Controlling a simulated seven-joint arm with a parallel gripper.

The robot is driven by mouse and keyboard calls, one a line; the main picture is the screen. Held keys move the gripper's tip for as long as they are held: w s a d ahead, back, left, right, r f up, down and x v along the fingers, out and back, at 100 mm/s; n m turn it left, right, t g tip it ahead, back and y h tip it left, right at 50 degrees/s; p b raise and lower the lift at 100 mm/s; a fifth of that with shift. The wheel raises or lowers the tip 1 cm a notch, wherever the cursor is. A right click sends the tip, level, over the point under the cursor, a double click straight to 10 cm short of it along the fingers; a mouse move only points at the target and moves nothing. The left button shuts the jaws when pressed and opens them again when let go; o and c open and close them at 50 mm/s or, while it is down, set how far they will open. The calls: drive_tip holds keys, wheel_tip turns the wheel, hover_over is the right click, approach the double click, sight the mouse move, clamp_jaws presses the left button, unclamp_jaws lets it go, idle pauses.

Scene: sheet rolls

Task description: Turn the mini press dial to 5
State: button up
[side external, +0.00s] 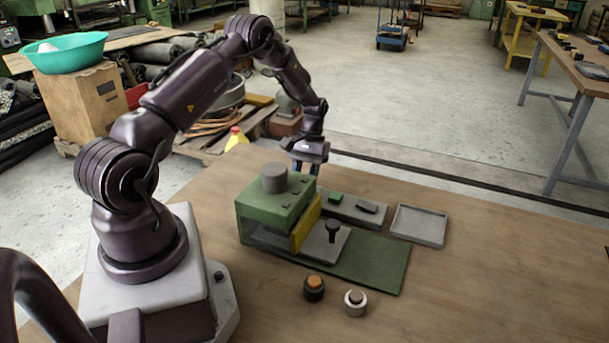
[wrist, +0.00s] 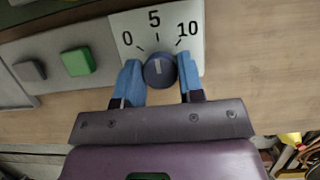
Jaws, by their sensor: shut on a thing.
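The dial (wrist: 160,72) is a dark round knob with a pale pointer line. It sits below a white scale plate (wrist: 178,22) marked 0, 5 and 10. The pointer line stands nearly upright in the wrist view, towards the 5. My gripper (wrist: 162,78) is shut on the dial, with one blue finger on each side of it. In the side view my gripper (side external: 306,168) reaches down behind the green mini press (side external: 262,212), and the dial is hidden there.
A grey panel (side external: 352,212) with a green button (side external: 335,198) and a dark block (side external: 367,207) lies beside the press. An empty grey tray (side external: 418,226) is to its right. An orange-topped knob (side external: 314,286) and a silver one (side external: 355,302) stand in front.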

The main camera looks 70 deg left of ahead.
drive_tip(key=shift+a, duration=0.1)
idle(0.3)
drive_tip(key=o, duration=0.9)
drive_tip(key=v, duration=1.3)
drive_tip(key=s+d+r+m+t+y, duration=0.1)
drive_tip(key=s+d+r+m+t, duration=0.2)
drive_tip(key=s+d+r, duration=0.3)
drive_tip(key=s+d+r+m+t+y, duration=0.1)
drive_tip(key=s+d+r+m+t, duration=0.2)
drive_tip(key=d, duration=1)
drive_tip(key=s+d+r+m+t+y, duration=0.1)
drive_tip(key=s+d+r+m+t, duration=0.1)
drive_tip(key=s+d+r, duration=0.8)
drive_tip(key=shift+d+r+m+t, duration=0.3)
drive_tip(key=shift+m+t, duration=0.1)
drive_tip(key=shift+m, duration=0.2)
